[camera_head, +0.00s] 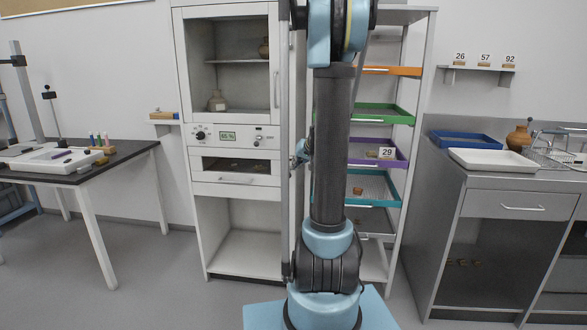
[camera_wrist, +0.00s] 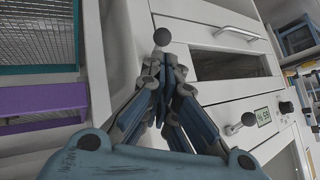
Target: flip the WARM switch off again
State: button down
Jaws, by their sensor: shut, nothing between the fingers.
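The white cabinet's control panel (camera_head: 240,137) shows in the head view, with small switches (camera_head: 258,138) right of its display. The WARM label is too small to read, so I cannot tell which switch it names or its position. In the wrist view, a ball-ended lever (camera_wrist: 248,119) stands beside the display (camera_wrist: 263,116). My gripper (camera_wrist: 164,68) is shut and empty in front of the cabinet, apart from that lever. Another dark ball (camera_wrist: 162,36) shows just beyond the fingertips; I cannot tell whether they touch. In the head view my arm mostly hides the gripper.
A windowed drawer (camera_head: 235,166) sits below the panel. A rack with coloured trays, including a purple one (camera_head: 365,155), stands close on the right. A dark table (camera_head: 125,152) is at left and a grey counter (camera_head: 500,182) at right. Open floor lies between.

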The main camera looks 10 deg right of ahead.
jog(key=s+f+v, duration=0.1)
jog(key=v, duration=0.9)
jog(key=shift+s, duration=0.15)
jog(key=shift+a+f, duration=0.1)
jog(key=shift+a, duration=0.1)
jog(key=s+a+f+g+h, duration=0.1)
jog(key=s+f, duration=0.3)
jog(key=s, duration=0.7)
jog(key=s+a+f+n+g+h, duration=0.1)
jog(key=s+a+f+g, duration=0.2)
jog(key=s, duration=0.8)
jog(key=s+a+f+n+g+h, duration=0.1)
jog(key=s+a+f, duration=0.3)
jog(key=s, duration=0.7)
jog(key=shift+s+f+g, duration=0.25)
jog(key=shift+f+g, duration=0.55)
jog(key=shift+f, duration=0.1)
